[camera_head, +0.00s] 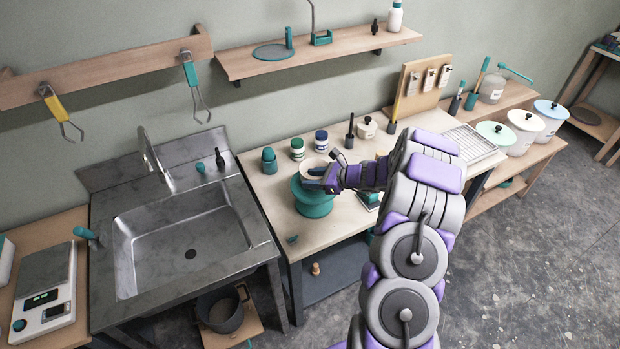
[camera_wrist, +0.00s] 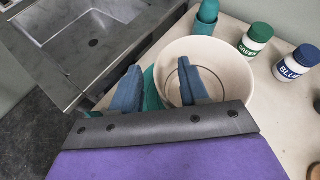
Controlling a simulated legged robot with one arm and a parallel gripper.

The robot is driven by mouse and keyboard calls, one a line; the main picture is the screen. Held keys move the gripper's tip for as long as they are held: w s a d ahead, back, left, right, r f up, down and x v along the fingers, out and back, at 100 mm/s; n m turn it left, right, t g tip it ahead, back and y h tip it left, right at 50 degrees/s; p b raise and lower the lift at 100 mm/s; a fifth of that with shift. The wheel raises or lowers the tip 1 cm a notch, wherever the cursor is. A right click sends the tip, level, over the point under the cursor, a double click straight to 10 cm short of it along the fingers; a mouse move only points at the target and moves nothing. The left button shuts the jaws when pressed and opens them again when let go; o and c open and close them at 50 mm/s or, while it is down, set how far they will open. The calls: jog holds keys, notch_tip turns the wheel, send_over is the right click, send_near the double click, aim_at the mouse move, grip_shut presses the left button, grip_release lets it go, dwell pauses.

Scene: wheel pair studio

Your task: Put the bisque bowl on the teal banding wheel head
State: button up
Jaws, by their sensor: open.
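The pale cream bisque bowl (camera_head: 312,164) stands upright on top of the teal banding wheel head (camera_head: 314,200) on the wooden worktop. The bowl also shows in the wrist view (camera_wrist: 238,75), with teal of the wheel (camera_wrist: 152,92) at its left edge. My gripper (camera_head: 319,179) is open at the bowl's near rim. In the wrist view, my gripper (camera_wrist: 157,74) has its right finger over the bowl's inside and its left finger outside the wall. The rim is between the fingers, not pinched. The bowl's underside and its contact with the wheel are hidden.
A green-labelled jar (camera_wrist: 256,40) and a blue-labelled jar (camera_wrist: 297,63) stand close to the bowl, beside a teal cup (camera_wrist: 206,17). A metal sink (camera_head: 185,235) is to the left. My arm covers part of the worktop at right. The front left worktop is mostly clear.

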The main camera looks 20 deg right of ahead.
jog(key=p+v, duration=0.2)
jog(key=v, duration=0.9)
jog(key=s+a+r+n+g, duration=0.3)
jog(key=s+a+r+n, duration=0.15)
jog(key=a, duration=0.45)
jog(key=s+a+r+n+g+y, duration=0.1)
jog(key=s+a+r+n+g, duration=0.3)
jog(key=a, duration=0.4)
jog(key=s+a+r+n+g, duration=0.2)
jog(key=s+a+r+n, duration=0.3)
jog(key=a, duration=0.4)
jog(key=s+a+r+n+g+h, duration=0.25)
jog(key=s+n, duration=0.45)
jog(key=s, duration=0.5)
jog(key=s+d+n+h, duration=0.4)
jog(key=s+n+h, duration=0.2)
jog(key=s, duration=0.7)
jog(key=shift+d, duration=0.15)
jog(key=shift+s+r+h, duration=0.1)
jog(key=shift+h, duration=0.15)
jog(key=shift+f+b, duration=0.35)
jog(key=shift+b, duration=0.15)
